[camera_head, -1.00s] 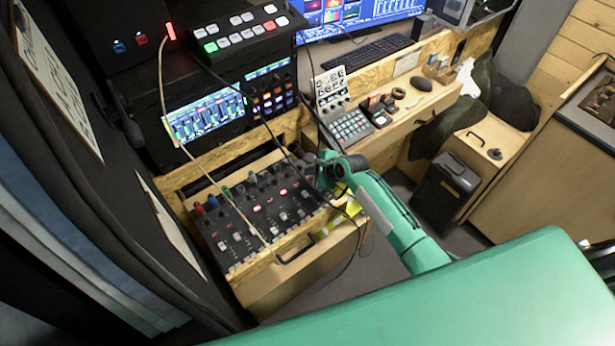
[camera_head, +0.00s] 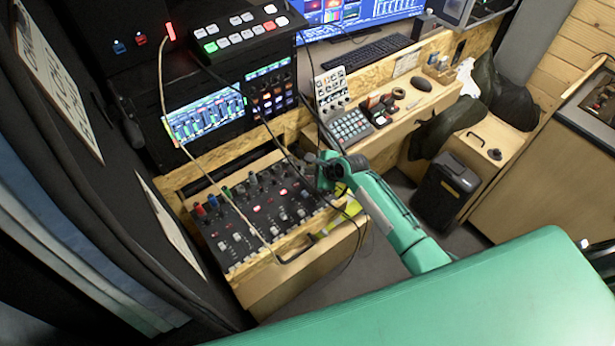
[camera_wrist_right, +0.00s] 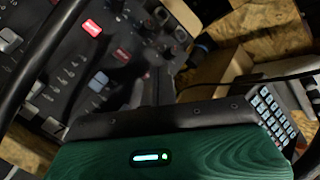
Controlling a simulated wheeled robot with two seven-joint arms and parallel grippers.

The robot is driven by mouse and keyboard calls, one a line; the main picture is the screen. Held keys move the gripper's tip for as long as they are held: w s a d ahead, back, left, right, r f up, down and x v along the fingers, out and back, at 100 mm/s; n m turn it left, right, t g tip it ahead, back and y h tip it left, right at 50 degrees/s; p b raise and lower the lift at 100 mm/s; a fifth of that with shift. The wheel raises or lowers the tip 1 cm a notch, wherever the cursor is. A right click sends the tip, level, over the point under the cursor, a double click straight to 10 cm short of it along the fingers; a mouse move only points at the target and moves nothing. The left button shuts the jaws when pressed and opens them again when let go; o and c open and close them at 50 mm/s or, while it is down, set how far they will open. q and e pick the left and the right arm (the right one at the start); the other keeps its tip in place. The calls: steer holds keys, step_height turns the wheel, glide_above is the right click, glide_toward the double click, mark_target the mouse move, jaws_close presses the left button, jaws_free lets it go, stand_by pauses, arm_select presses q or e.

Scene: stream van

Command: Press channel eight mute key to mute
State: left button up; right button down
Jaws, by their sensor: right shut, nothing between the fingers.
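The audio mixer (camera_head: 238,232) is a black panel with coloured knobs, sliders and small keys, set in a wooden frame at the lower left of the head view. Several keys glow red, including a red-lit key (camera_wrist_right: 92,28) in the right wrist view; a grey unlit key (camera_wrist_right: 98,82) is below it. I cannot read the labels, so I cannot tell which is channel eight's mute key. My right gripper (camera_head: 322,171) is shut and empty at the mixer's right end and hides part of it. I cannot tell whether it touches a key. My left gripper is out of view.
Thin cables (camera_head: 220,82) hang across the mixer. A keypad (camera_head: 350,128) and a small upright control panel (camera_head: 332,90) stand on the wooden desk to the right.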

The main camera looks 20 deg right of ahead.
steer(key=shift+f, duration=0.1)
stand_by(0.4)
steer(key=shift+f, duration=0.35)
steer(key=shift+f, duration=0.3)
stand_by(0.4)
steer(key=shift+r+p, duration=0.7)
steer(key=shift+p, duration=0.35)
step_height(320, 180, up, 6)
steer(key=p, duration=0.7)
